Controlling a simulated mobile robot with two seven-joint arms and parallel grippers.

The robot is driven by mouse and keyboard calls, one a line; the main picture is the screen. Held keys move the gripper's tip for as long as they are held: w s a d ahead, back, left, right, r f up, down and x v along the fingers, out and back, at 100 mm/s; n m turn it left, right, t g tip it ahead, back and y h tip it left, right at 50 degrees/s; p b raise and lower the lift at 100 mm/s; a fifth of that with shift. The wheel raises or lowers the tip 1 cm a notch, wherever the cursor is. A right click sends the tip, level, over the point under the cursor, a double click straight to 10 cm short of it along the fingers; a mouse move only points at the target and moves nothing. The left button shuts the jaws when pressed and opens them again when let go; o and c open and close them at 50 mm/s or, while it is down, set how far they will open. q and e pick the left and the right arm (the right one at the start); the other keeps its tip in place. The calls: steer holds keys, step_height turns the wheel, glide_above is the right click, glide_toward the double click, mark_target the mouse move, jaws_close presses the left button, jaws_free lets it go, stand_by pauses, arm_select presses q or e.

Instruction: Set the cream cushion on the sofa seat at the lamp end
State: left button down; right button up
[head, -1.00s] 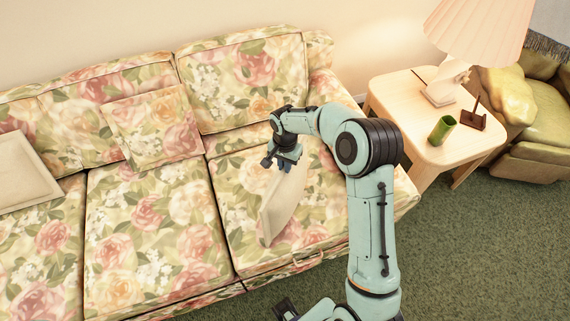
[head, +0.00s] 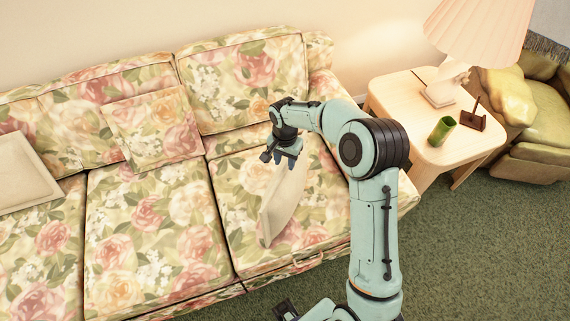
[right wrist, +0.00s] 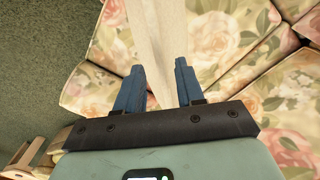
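The cream cushion (head: 283,207) stands tilted on its edge on the sofa seat (head: 239,205) at the right end, the end by the lamp (head: 478,40). My right gripper (head: 285,158) is at the cushion's upper edge. In the right wrist view, the two blue fingers (right wrist: 158,88) are spread, and the cushion (right wrist: 158,40) runs away between them. Floral fabric shows beside the cushion near the right finger, so the fingers do not look closed on it.
Another pale cushion (head: 24,172) lies at the sofa's left, and a floral cushion (head: 153,127) leans on the middle backrest. The side table (head: 400,92) holds the lamp, a green cup (head: 442,130) and a brown stand (head: 474,120). A green armchair (head: 545,110) is beyond.

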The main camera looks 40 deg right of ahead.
step_height(320, 180, up, 9)
steer(key=shift+p, duration=0.35)
stand_by(0.4)
